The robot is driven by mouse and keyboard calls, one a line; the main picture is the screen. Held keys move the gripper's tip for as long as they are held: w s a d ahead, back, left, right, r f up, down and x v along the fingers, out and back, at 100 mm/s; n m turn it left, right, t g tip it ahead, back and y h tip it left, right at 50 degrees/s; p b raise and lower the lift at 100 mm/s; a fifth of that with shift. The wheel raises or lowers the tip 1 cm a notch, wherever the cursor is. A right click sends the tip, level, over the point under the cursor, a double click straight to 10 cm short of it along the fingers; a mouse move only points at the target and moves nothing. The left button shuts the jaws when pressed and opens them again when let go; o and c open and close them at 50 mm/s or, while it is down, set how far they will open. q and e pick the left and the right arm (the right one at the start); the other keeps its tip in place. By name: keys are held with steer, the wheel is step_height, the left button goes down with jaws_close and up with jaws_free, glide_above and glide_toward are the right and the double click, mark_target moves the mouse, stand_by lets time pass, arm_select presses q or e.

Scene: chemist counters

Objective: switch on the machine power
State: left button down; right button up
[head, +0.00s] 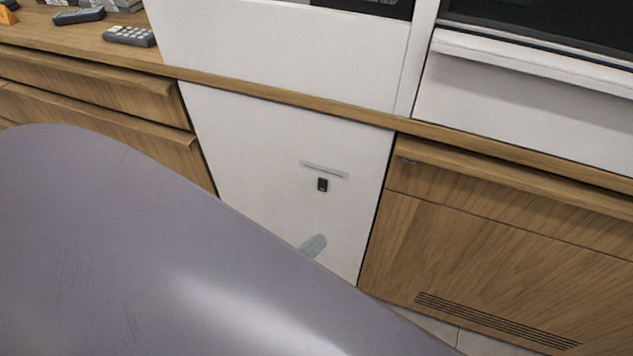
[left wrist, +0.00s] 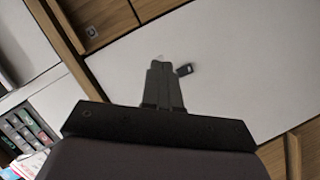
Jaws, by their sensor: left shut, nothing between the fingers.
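A small black switch (head: 322,185) sits on a white panel (head: 270,150) below the counter, just under a thin grey strip (head: 324,170). The switch also shows in the left wrist view (left wrist: 184,69). There, my left gripper (left wrist: 163,68) has its dark fingers together and empty, with the tips just left of the switch in the picture. I cannot tell whether they touch the panel. In the head view my own large grey-purple part covers most of the lower left; a small blue-grey piece shows past its edge, below the switch. My right gripper is not in view.
Wooden drawers (head: 100,95) flank the panel on the left and a wooden cabinet (head: 480,255) on the right. A wooden counter edge (head: 290,98) runs above it. A white machine (head: 280,50) stands on the counter. A grey keypad device (head: 130,36) lies at the upper left.

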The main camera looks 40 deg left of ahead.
arm_select(q)
steer(key=a+f+n+y+b, duration=0.4)
steer(key=a+f+n+y, duration=0.1)
steer(key=n, duration=0.5)
steer(key=shift+w+a+n+t+b, duration=0.15)
steer(key=shift+a+n+t+b, duration=0.15)
steer(key=shift+b, duration=0.1)
steer(key=shift+w, duration=0.1)
glide_toward(321, 190)
steer(key=x, duration=0.5)
steer(key=shift+w, duration=0.2)
steer(key=shift+w+a+f, duration=0.1)
steer(key=shift+w+a, duration=0.05)
steer(key=shift+w, duration=0.55)
